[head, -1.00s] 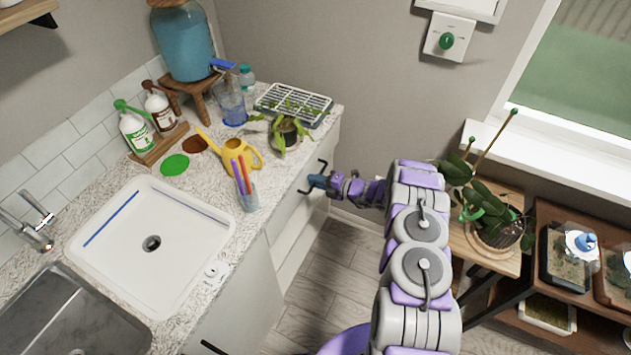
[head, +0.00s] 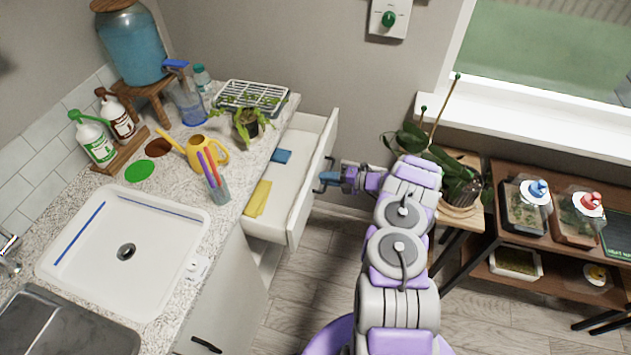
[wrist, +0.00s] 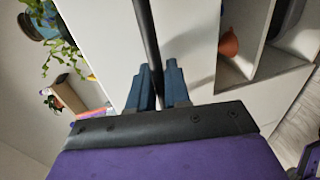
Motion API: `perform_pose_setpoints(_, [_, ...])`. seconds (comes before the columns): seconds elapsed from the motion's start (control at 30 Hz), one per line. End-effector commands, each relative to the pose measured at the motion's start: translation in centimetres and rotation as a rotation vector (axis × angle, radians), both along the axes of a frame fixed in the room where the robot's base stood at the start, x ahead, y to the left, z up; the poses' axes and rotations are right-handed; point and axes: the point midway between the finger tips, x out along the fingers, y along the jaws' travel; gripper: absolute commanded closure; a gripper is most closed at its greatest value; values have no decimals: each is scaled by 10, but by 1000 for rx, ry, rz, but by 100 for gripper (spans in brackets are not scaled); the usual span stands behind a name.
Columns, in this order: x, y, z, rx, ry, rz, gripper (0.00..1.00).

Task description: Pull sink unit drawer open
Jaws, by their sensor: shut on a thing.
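The sink unit drawer (head: 296,205) is pulled well out from under the countertop, so its inside shows in the head view. A yellow cloth (head: 258,198) and a blue item (head: 281,156) lie in it. My gripper (head: 324,184) is at the drawer's front face, shut on its dark bar handle. In the wrist view, the handle (wrist: 147,40) runs between the two blue fingers of my gripper (wrist: 160,85). Part of the handle is hidden by the fingers in the head view.
The countertop (head: 165,180) carries a white basin, a yellow watering can, bottles, a pen cup and a potted plant near the drawer. A plant stand and a shelf (head: 500,240) are at the right. Floor is clear between.

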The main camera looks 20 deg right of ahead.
Motion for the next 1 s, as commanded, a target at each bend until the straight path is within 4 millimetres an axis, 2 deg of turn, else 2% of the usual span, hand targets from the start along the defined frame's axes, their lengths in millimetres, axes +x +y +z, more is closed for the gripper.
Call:
perform_pose_setpoints(0.03, [-2, -3, -5, -3, 6, 2, 100])
perform_pose_setpoints(0.2, [-2, -8, -4, -2, 6, 3, 100])
perform_pose_setpoints(0.5, [-2, -8, -4, -2, 7, 3, 100])
perform_pose_setpoints(0.53, [-2, -8, -4, -2, 7, 3, 80])
perform_pose_setpoints(0.67, [-2, -8, -3, -1, 5, 2, 67])
perform_pose_setpoints(1.0, [-2, -8, 6, 0, 2, 2, 67])
